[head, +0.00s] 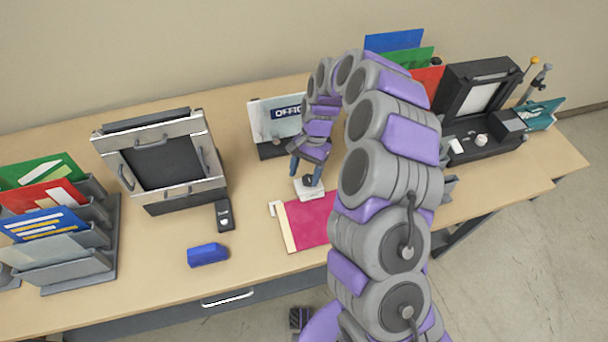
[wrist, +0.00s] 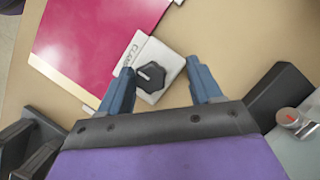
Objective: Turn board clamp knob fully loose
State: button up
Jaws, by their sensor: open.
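In the head view the knob (head: 308,179) shows small below my gripper (head: 306,172), with the board (head: 312,218) in front. In the wrist view my gripper (wrist: 162,92) is open, its two blue fingers on either side of the knob. I cannot tell whether they touch it.
A black-and-silver framed unit (head: 165,160), a blue block (head: 207,255) and file racks (head: 80,270) are at left. A black machine (head: 485,100) is at right.

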jog(key=shift+s+d+f, duration=0.1)
jog(key=shift+d+f, duration=0.15)
jog(key=shift+d, duration=0.95)
jog(key=shift+a+f, duration=0.1)
jog(key=shift+a, duration=0.9)
jog(key=c, duration=0.5)
jog(key=shift+c, duration=0.6)
jog(key=shift+d, duration=0.55)
jog(key=c, duration=0.3)
jog(key=shift+c, duration=0.5)
jog(key=shift+a, duration=0.2)
